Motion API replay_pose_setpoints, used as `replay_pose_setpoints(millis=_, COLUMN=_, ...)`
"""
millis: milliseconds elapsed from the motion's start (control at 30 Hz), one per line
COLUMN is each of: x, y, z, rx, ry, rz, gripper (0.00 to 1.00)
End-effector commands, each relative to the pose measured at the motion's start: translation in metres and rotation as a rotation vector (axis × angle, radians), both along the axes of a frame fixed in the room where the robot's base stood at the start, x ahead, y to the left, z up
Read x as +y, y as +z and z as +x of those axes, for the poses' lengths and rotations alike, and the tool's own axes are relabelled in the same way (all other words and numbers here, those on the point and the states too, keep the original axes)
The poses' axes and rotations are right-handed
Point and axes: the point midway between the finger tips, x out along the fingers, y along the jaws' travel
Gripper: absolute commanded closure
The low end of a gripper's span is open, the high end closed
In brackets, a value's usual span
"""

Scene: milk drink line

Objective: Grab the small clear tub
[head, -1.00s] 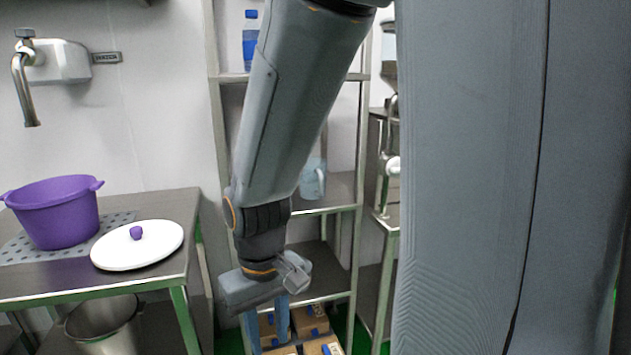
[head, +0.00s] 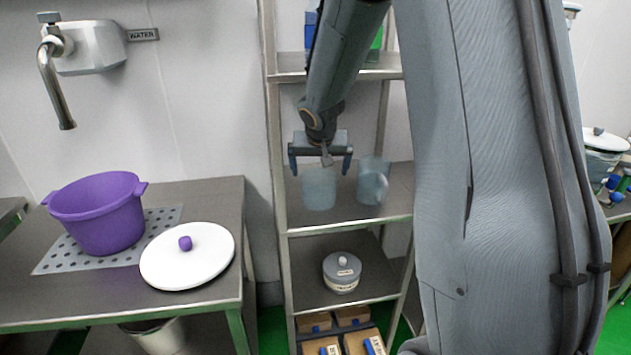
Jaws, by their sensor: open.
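A small clear, bluish tub (head: 319,190) stands upright on the middle shelf of the metal rack. My gripper (head: 320,169) is directly above it in the picture, pointing down. The two fingers are spread wide, one toward each side of the tub's top, with nothing between them that I can see held. Whether the fingertips reach below the tub's rim is hard to tell. The tub's upper edge is partly hidden by the gripper.
A clear jug with a handle (head: 373,184) stands close right of the tub. A lidded container (head: 342,272) sits on the shelf below, with cardboard boxes (head: 322,346) at the bottom. A purple pot (head: 100,215) and white lid (head: 187,262) are on the left table.

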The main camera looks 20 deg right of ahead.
Motion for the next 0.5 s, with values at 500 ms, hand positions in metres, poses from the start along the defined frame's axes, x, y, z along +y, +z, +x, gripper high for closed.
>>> replay_pose_setpoints(millis=500, x=-0.015, y=-0.043, z=0.026, rx=-0.003, ry=-0.013, rz=0.001, gripper=0.0)
